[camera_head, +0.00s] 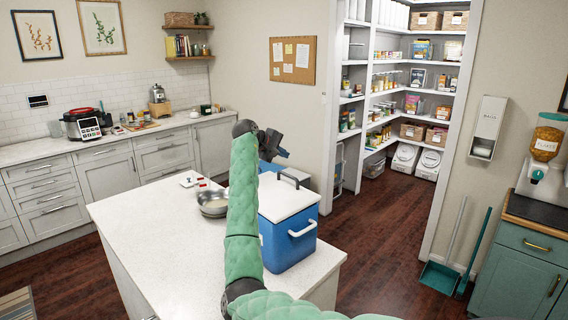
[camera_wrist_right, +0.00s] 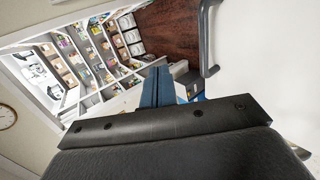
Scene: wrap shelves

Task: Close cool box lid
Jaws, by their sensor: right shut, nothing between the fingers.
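The cool box (camera_head: 290,245) is blue and stands on the white counter, with a white side handle facing me. Its white lid (camera_head: 290,198) lies flat across the top and looks down on the box. A dark handle (camera_head: 290,178) is at the lid's far edge. My green right arm crosses in front and hides the box's left side. My right gripper (camera_head: 279,148) is above and beyond the lid's far edge, shut and empty. In the right wrist view its blue fingers (camera_wrist_right: 158,88) are together, with the lid (camera_wrist_right: 258,65) and dark handle (camera_wrist_right: 209,40) to their right. My left gripper is not in view.
A metal bowl (camera_head: 213,204) stands on the white counter (camera_head: 165,245), left of my arm. A small piece of something blue (camera_head: 266,167) shows behind the lid. Pantry shelves (camera_head: 390,110) stand at the back, with open dark floor (camera_head: 375,230) to the right.

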